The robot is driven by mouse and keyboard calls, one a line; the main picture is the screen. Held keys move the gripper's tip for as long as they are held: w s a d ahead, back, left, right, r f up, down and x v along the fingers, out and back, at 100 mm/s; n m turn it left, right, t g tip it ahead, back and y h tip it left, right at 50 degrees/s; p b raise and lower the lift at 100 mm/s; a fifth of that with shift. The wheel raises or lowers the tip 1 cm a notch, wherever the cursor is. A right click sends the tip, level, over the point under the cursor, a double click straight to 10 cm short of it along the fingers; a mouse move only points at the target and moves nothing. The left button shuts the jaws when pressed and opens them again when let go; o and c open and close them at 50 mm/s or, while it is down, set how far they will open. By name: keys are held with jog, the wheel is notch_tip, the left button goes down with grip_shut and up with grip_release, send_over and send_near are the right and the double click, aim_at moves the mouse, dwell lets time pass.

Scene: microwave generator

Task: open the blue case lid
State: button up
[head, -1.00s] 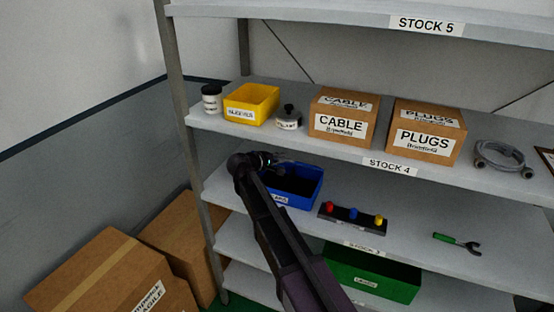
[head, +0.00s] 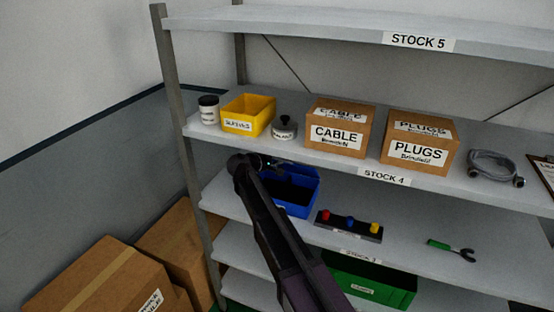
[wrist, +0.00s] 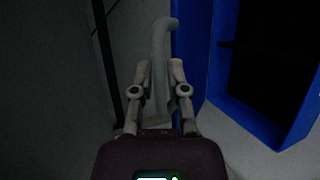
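The blue case (head: 301,204) sits on the shelf below the STOCK 4 label, toward the left. Its top shows a dark interior bordered by blue walls. In the wrist view its blue frame (wrist: 222,75) fills the right side around a black opening. My gripper (head: 276,163) is at the case's back left, partly hidden by my arm. In the wrist view the two fingers of my gripper (wrist: 160,68) stand a little apart. A grey bent rod (wrist: 163,45) shows between or behind them; I cannot tell whether they grip it.
A strip with red, blue and yellow knobs (head: 349,226) lies right of the case. A green-handled wrench (head: 452,249) lies farther right. The STOCK 4 shelf (head: 275,150) is above, with a yellow bin (head: 248,117) and cartons. A shelf post (head: 185,150) stands left.

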jog(key=shift+o, duration=1.1)
